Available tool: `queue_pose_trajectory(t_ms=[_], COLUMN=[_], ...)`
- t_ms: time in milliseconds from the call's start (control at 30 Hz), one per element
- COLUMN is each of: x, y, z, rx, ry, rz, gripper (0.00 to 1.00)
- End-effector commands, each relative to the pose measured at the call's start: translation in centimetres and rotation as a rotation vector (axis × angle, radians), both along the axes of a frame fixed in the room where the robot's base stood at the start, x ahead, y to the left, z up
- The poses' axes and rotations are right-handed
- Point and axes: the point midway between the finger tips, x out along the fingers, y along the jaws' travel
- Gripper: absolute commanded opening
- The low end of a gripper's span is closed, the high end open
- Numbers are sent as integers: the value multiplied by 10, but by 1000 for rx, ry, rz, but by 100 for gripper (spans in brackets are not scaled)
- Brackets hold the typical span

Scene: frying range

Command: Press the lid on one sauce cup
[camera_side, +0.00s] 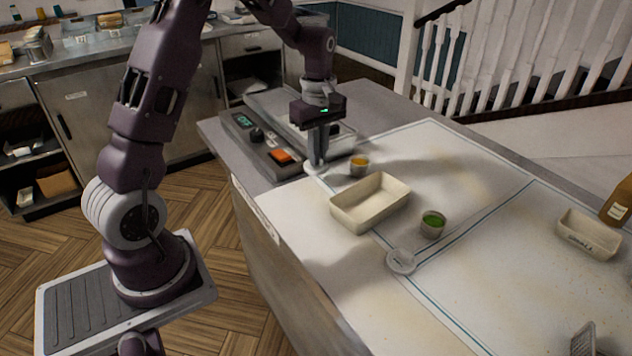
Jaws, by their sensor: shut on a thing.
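My gripper (317,163) points down at the far left of the white work surface, shut on a small pale thing that looks like a white lid (314,169). The fingers hide part of it. A cup with orange sauce (359,166) stands just right of my gripper, apart from it, with its sauce showing. A cup with green sauce (432,224) stands open farther right, nearer the camera. A round white lid (401,261) lies flat on the surface, in front of the green sauce cup.
An empty beige tray (345,216) stands between the two cups. A device with an orange button (281,156) and a green display sits left of my gripper. A smaller labelled tray (590,234) and a brown bottle (618,203) stand at right.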

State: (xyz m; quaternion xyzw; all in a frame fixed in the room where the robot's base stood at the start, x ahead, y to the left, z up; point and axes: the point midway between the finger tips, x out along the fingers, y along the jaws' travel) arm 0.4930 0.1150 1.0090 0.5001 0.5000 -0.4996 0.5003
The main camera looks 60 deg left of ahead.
Motion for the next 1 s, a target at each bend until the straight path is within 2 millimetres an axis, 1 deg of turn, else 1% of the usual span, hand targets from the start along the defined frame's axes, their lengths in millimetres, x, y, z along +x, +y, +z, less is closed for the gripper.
queue_pose_trajectory(t_ms=[67,267,333,367,467,500,600,700,800,867,1000], x=[0,0,4,9,37,51,80,100,110,112,112], y=[0,0,1,1,5,4,-2,-12,-20,-22,-22], z=[3,3,4,6,17,23,39,52,60,60,48], rx=[0,0,0,0,1,0,-2,-1,0,0,-1], ry=[0,1,0,0,0,0,1,1,1,3,5], rz=[-1,-1,2,5,22,28,27,13,1,-1,-1], gripper=[0,0,0,0,0,0,0,0,0,0,0])
